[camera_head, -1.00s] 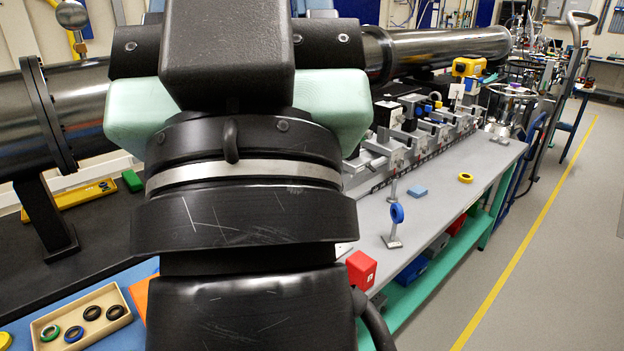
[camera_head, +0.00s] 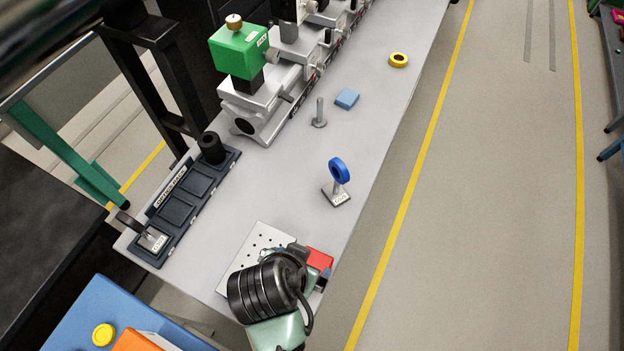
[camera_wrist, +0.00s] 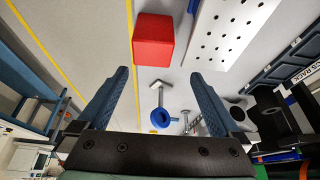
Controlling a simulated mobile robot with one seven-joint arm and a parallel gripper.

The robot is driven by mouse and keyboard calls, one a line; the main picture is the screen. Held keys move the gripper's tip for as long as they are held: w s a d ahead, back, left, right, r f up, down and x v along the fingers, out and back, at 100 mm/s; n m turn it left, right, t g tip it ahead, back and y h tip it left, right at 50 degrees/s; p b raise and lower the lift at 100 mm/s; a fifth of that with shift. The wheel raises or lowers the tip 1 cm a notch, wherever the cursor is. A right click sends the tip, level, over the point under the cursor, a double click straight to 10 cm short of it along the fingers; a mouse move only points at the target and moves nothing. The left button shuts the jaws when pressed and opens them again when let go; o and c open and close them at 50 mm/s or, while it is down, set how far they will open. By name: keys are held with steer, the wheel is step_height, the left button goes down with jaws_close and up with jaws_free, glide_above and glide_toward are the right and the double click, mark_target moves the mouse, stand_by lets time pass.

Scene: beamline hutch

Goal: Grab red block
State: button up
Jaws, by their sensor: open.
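The red block (camera_head: 318,259) sits at the right front edge of the grey bench, beside the perforated metal plate, partly hidden by my arm. In the wrist view the red block (camera_wrist: 153,40) appears whole at top centre, beyond the fingertips and roughly in line with the gap between them. My gripper (camera_wrist: 158,76) is open, its two blue fingers spread with nothing held. In the head view my wrist covers most of the gripper, next to the block. I cannot tell how high the fingers are above the bench.
The perforated plate (camera_head: 243,258) lies left of the block. A blue ring on a stand (camera_head: 337,171) rises behind it. A post (camera_head: 319,114), a light-blue block (camera_head: 347,98) and a yellow ring (camera_head: 398,60) stand farther back. A dark rack (camera_head: 185,205) lies left. The floor aisle right is clear.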

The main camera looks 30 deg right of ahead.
mark_target(316, 264)
steer(key=f, duration=0.2)
steer(key=d+f, duration=0.1)
steer(key=f, duration=0.2)
steer(key=d+f, duration=0.1)
steer(key=f, duration=0.1)
steer(key=shift+w+f, duration=0.1)
steer(key=shift+f, duration=0.05)
steer(key=shift+p+x, duration=0.35)
steer(key=shift+x, duration=2.45)
steer(key=shift+c, duration=0.3)
steer(key=c, duration=1.4)
